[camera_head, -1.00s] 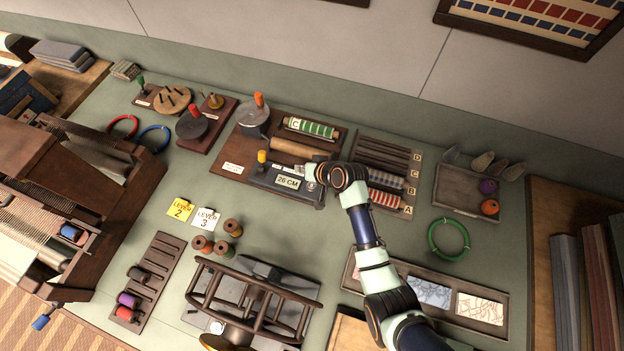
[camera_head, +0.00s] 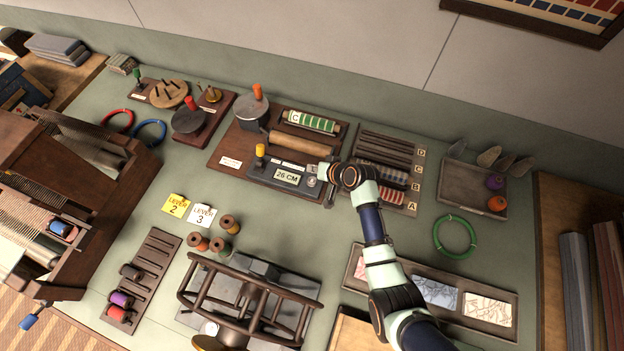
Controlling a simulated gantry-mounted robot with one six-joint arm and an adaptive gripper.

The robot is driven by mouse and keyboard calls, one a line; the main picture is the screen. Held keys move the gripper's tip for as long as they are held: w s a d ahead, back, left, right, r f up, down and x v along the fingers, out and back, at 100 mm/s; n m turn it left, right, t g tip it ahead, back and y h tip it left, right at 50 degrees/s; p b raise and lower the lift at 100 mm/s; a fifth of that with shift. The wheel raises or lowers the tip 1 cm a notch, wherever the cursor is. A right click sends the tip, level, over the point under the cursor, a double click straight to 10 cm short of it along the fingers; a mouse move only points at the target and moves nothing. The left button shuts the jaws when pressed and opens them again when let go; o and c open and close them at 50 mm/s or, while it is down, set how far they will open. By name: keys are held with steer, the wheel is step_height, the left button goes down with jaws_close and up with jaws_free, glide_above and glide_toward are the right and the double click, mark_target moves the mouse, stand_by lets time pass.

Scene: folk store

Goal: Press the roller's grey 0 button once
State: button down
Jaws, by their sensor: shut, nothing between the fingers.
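The roller machine has a wooden roller (camera_head: 302,144) on a dark wood base (camera_head: 225,150). My gripper (camera_head: 326,178) is shut and empty, at the right end of the block, just right of the round button. The wrist partly hides the fingers, and I cannot tell whether they touch the block.
A striped green roll (camera_head: 311,122) lies behind the wooden roller. A rack of rolls marked A to D (camera_head: 418,170) stands right of the machine, partly under my wrist. A red-knobbed disc (camera_head: 187,121) is at left. A dark reel frame (camera_head: 250,300) stands in front.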

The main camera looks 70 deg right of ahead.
mark_target(314, 182)
steer(key=shift+f+b, duration=1.9)
steer(key=shift+f, duration=0.85)
steer(key=shift+f, duration=0.1)
steer(key=shift+f, duration=0.3)
steer(key=shift+f+b, duration=0.5)
steer(key=shift+b, duration=0.15)
steer(key=shift+r+p, duration=0.9)
step_height(314, 182, up, 5)
steer(key=p, duration=0.4)
steer(key=shift+p, duration=0.4)
